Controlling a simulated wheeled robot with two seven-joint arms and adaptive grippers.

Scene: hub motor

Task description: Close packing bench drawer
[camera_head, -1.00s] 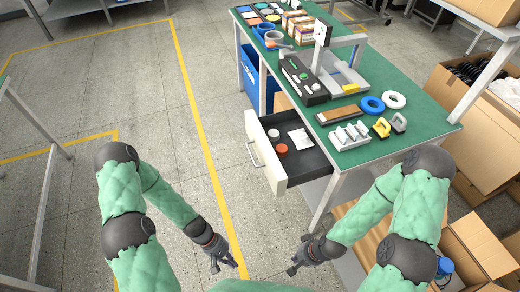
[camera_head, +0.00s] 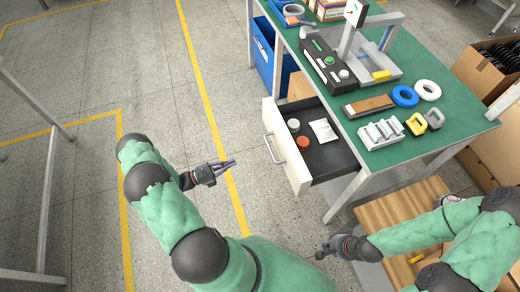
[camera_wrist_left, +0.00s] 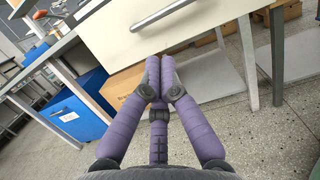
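The packing bench drawer (camera_head: 286,150) is pulled out from under the green-topped bench (camera_head: 375,140). Its front is white with a bar handle (camera_head: 271,148), and its dark inside holds a white item, a red-orange item and a pale card. My left gripper (camera_head: 230,163) is left of the drawer front, apart from it in the head view. In the left wrist view its fingers (camera_wrist_left: 160,62) are together and empty, with the drawer front (camera_wrist_left: 190,25) and handle (camera_wrist_left: 160,16) ahead. My right gripper (camera_head: 321,252) is low in front of the bench; its fingers are too small to judge.
A blue bin (camera_head: 263,62) stands under the bench's far end. A wooden pallet-like surface (camera_head: 400,210) lies low at the bench's near end. Cardboard boxes (camera_head: 490,70) stand at the right. The floor left of the drawer is clear.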

